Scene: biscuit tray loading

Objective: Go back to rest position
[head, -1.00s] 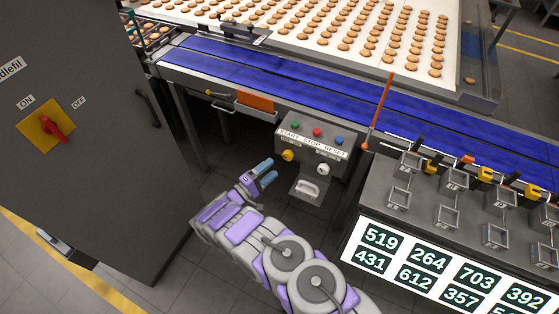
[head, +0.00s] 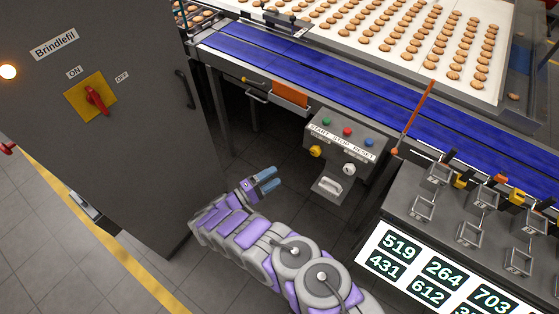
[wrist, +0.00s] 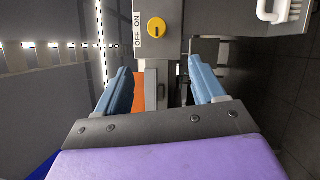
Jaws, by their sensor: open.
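My gripper (head: 265,181) is open and empty, with blue fingers. In the head view it hangs in front of the dark gap under the conveyor, left of and below the control box (head: 342,143), apart from it. My purple and grey arm reaches up from the bottom of the picture. In the wrist view, the two fingers of my gripper (wrist: 158,92) stand wide apart, with nothing between them. A yellow knob (wrist: 156,28) with an ON/OFF label shows beyond the fingers there.
A dark cabinet (head: 130,140) with a red switch (head: 96,99) stands at the left. A blue conveyor (head: 330,80) runs past biscuits on a white belt (head: 375,25). A grey bench (head: 400,207) with metal holders and number displays stands at the right. Open floor lies at lower left.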

